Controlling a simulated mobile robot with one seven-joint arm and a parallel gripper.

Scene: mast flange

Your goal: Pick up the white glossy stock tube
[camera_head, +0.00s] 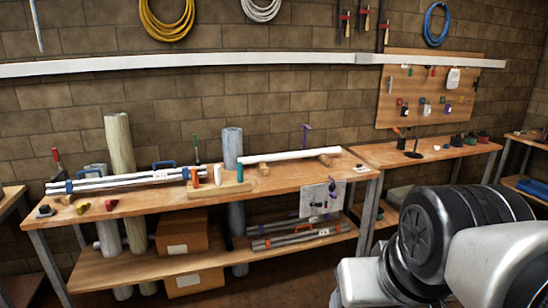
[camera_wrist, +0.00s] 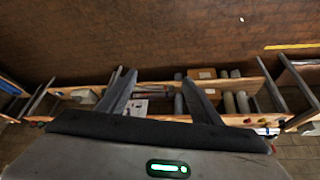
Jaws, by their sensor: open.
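The white glossy stock tube (camera_head: 290,155) lies lengthwise on the wooden workbench (camera_head: 290,178) in the head view. Its right end is by a small wooden block (camera_head: 328,155). Its left end is near a grey upright cylinder (camera_head: 232,148). My gripper (camera_wrist: 157,78) shows in the wrist view with its two dark fingers spread apart and nothing between them. The wrist view shows the benches upside down and well away from the fingers. I cannot make out the white tube there. The head view shows my arm at the lower right, but not the gripper.
A bundle of silver tubes (camera_head: 120,182) with blue clamps lies on the bench's left half. A wooden rack (camera_head: 217,190) with coloured handles stands in front of the tube's left end. Cardboard boxes (camera_head: 182,234) sit on the lower shelf. A second bench (camera_head: 425,152) stands to the right.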

